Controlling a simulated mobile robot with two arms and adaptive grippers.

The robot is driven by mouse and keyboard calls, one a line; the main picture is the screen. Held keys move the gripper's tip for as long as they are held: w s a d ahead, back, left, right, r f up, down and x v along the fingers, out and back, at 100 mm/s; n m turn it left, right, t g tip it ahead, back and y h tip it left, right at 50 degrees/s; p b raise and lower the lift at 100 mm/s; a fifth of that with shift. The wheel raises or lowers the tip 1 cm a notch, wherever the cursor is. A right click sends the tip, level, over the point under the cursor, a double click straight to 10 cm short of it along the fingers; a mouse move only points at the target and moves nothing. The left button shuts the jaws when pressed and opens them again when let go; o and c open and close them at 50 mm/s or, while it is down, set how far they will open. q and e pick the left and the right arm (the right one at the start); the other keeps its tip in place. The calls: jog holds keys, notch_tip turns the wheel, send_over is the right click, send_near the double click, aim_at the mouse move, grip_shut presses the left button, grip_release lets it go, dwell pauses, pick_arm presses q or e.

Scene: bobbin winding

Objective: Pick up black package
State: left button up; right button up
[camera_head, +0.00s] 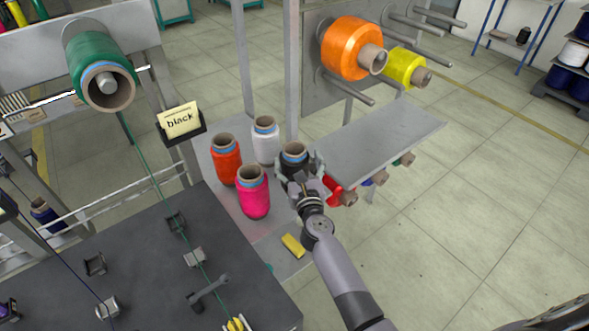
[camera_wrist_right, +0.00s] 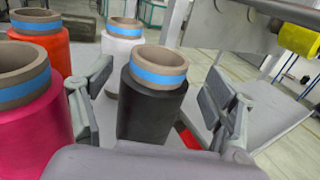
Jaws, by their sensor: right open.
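The black package (camera_head: 295,157) is a spool of black yarn on a brown cardboard tube with a blue band. It stands upright on the light grey shelf. In the right wrist view the black package (camera_wrist_right: 150,104) is between the two fingers, with a gap visible on both sides. My right gripper (camera_head: 299,172) is open around it in the head view, and the right gripper's fingers (camera_wrist_right: 162,105) show on either side in the wrist view. The lower part of the package is hidden by the gripper in the head view. My left gripper is not in view.
Orange-red (camera_head: 226,159), white (camera_head: 265,140) and pink (camera_head: 253,192) packages stand close to the left of the black one. A grey plate (camera_head: 385,135) extends to the right, with small spools below its edge. A yellow block (camera_head: 293,245) lies in front.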

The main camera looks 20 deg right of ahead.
aim_at(293, 143)
jog(key=w, duration=0.4)
jog(key=shift+w+d+r, duration=0.2)
jog(key=shift+w+d, duration=0.05)
jog(key=shift+w, duration=0.05)
jog(key=shift+s+r, duration=0.1)
jog(key=shift+c, duration=0.2)
jog(key=shift+c, duration=0.6)
jog(key=c, duration=1.5)
